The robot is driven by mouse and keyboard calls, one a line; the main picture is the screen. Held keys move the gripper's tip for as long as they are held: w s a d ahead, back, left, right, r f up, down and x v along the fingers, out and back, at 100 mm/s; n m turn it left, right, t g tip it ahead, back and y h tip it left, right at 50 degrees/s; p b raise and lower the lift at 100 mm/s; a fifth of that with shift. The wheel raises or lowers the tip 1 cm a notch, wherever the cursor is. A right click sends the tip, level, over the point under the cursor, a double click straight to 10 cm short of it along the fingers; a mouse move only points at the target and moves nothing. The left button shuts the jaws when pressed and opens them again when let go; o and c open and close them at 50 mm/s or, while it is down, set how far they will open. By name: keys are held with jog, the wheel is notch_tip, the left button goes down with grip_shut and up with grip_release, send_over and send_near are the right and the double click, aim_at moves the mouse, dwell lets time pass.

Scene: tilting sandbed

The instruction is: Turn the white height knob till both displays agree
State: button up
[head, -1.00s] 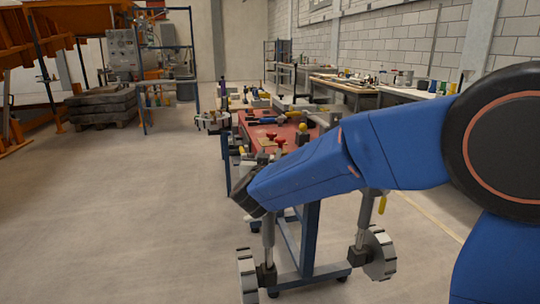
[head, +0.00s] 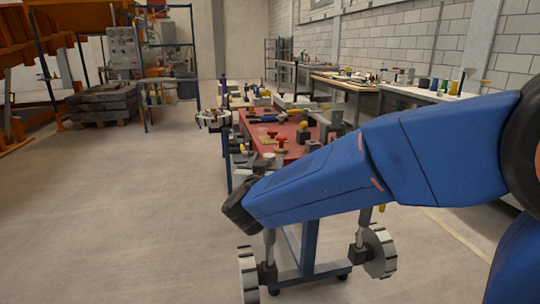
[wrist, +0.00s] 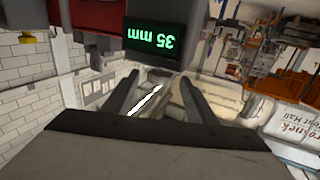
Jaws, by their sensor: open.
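My gripper (wrist: 159,77) shows in the wrist view with its two dark fingers apart and nothing held between them. In the head view its fingers are hidden; only the dark wrist end of my blue arm shows, low in front of the cart. A black display (wrist: 155,38) with green digits stands just beyond the fingertips in the wrist view, upside down, reading 35 mm. A second display cannot be made out. No white height knob can be picked out with certainty; two pale notched wheels (head: 380,252) show low by the cart, but I cannot tell what they are.
The cart has a red top (head: 290,150) crowded with small parts and red knobs. A long workbench (head: 425,93) runs along the right wall. Dark stacked slabs (head: 100,105) stand at the back left. The floor (head: 110,210) to the left is clear.

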jog(key=s+a, duration=0.1)
jog(key=s, duration=0.9)
jog(key=shift+s, duration=0.35)
jog(key=d+r+n+g+y, duration=0.1)
jog(key=d+n+g+y, duration=0.3)
jog(key=d+y, duration=0.4)
jog(key=s+d+f+m+g+h, duration=0.1)
jog(key=s+d+f+g+h, duration=0.1)
jog(key=s+d+f, duration=0.3)
jog(key=s+d+f+m+g+h, duration=0.1)
jog(key=s+d+f+g, duration=0.3)
jog(key=s+d, duration=0.8)
jog(key=s+d+f+g+h, duration=0.3)
jog(key=s+d+f, duration=0.3)
jog(key=s+d, duration=0.3)
jog(key=shift+d+m, duration=0.2)
jog(key=shift+m, duration=0.2)
jog(key=shift+w, duration=0.1)
jog(key=shift+c, duration=0.4)
